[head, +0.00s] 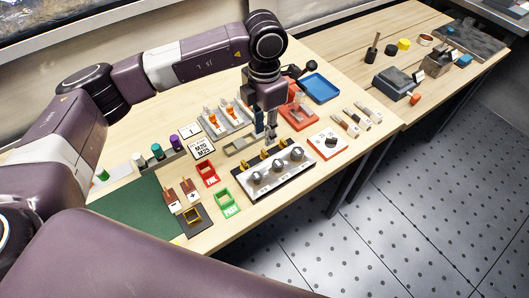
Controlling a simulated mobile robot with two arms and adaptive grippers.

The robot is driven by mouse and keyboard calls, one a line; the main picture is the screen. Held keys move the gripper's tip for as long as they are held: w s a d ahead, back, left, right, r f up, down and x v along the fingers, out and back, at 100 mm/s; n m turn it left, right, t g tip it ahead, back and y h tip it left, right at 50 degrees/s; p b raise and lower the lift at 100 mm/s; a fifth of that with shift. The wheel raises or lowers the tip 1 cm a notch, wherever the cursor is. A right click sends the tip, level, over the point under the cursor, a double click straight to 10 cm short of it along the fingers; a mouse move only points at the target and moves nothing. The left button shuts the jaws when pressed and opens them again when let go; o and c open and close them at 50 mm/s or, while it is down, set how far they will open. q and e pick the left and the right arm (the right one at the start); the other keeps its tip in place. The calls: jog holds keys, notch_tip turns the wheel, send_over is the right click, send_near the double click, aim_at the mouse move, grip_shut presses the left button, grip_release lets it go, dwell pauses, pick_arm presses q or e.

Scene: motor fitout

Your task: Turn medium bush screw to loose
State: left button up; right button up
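A silver block (288,175) on a black base stands near the front edge of the wooden table. Three round grey bush-like parts sit on it, with the middle one (278,166) between a left one (257,178) and a right one (297,153). Small brass-coloured pieces stand along its back edge. Which piece is the medium bush screw is too small to tell. My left gripper (266,134) points down just behind the block, near the brass pieces. Its fingers are small and partly merge with the background, so their opening and any contact are unclear. My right gripper is out of view.
An orange-topped rack (222,120), a red holder (299,112) and a blue tray (320,88) stand behind. A green mat (140,207) lies left.

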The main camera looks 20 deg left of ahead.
aim_at(264, 151)
pick_arm(q)
jog(key=shift+s+f+p, duration=0.1)
jog(key=shift+f+p, duration=0.3)
jog(key=shift+f, duration=0.35)
notch_tip(264, 151, down, 5)
jog(key=shift+f+p, duration=0.1)
jog(key=shift+p, duration=0.6)
jog(key=shift+f, duration=0.45)
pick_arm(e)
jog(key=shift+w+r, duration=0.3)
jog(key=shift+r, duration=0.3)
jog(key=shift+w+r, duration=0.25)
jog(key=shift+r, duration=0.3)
pick_arm(q)
jog(key=shift+c, duration=0.2)
grip_shut()
